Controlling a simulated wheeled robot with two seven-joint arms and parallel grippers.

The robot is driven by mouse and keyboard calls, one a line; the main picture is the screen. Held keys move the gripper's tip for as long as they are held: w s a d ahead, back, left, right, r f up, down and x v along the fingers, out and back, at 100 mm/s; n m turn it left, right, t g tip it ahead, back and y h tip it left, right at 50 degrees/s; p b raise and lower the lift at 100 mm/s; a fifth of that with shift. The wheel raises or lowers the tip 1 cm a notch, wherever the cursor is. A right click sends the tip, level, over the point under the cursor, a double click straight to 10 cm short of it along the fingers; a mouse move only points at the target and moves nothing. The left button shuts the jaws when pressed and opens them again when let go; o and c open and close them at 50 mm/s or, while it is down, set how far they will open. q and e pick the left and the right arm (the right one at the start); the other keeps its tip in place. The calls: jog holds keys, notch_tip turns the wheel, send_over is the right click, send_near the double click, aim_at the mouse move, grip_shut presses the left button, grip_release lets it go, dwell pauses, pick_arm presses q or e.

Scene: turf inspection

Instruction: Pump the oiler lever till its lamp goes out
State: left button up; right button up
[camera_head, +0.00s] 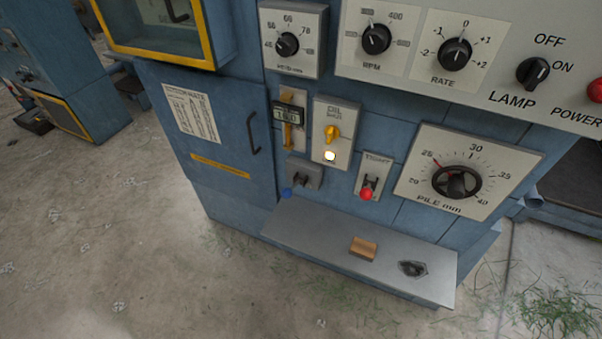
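The oiler panel (344,111) is a small pale plate on the front of a blue machine, near the middle of the view. Its label starts with "OIL"; the smaller line under it is too blurred to read. A yellow lever (331,134) sits on this plate below the label. The oiler lamp (329,156) is just below the lever and glows bright whitish yellow. Neither of my grippers shows in the head view, and nothing touches the lever.
Left of the oiler is a gauge (286,115) with a yellow slider, above a blue-knobbed lever (287,192). A red-knobbed lever (366,194) and a PILE dial (457,183) are right. A grey ledge (310,235) below holds a wooden block (363,248) and a dark part (412,269).

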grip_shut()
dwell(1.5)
